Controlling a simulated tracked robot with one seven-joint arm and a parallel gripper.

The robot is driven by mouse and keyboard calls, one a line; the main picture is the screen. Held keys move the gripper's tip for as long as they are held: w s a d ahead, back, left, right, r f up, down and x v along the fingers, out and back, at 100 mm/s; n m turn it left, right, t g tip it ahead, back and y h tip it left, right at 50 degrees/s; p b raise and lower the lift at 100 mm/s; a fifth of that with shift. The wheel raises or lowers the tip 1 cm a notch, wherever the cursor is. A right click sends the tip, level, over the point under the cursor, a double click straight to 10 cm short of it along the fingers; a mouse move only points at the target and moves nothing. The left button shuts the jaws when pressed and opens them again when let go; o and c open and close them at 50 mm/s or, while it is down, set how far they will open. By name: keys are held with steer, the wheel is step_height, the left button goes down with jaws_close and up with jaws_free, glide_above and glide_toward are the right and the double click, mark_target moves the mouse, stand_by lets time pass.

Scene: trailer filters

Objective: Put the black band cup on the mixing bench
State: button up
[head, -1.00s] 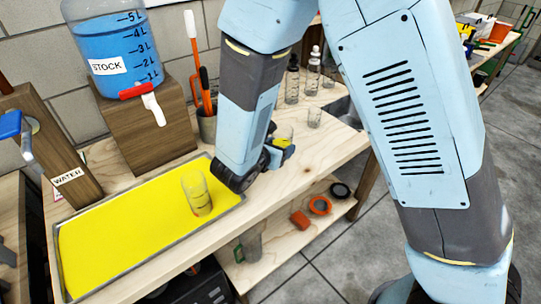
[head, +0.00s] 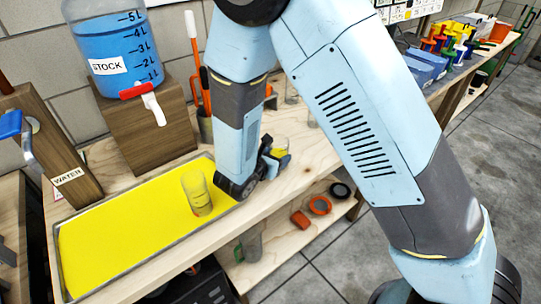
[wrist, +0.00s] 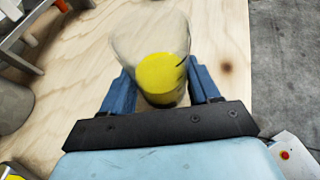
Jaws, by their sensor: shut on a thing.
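My gripper (head: 270,165) is over the wooden bench (head: 296,178), just right of the yellow tray. In the wrist view, its two blue fingers (wrist: 163,88) are shut on a clear cup (wrist: 140,42) with yellow inside. A short dark mark shows on the cup's side, but I cannot make out a full black band. The held cup (head: 280,144) is partly hidden behind the gripper in the head view. I cannot tell whether its base touches the bench.
A second clear cup (head: 197,194) with an orange mark at its base stands on the yellow tray (head: 125,235). The stock tank (head: 112,50) stands on a wooden block behind. Orange and black rings (head: 320,205) lie on the lower shelf.

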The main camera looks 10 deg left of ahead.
steer(key=o, duration=1.2)
steer(key=shift+f, duration=0.1)
steer(key=shift+s, duration=0.1)
steer(key=v, duration=1.2)
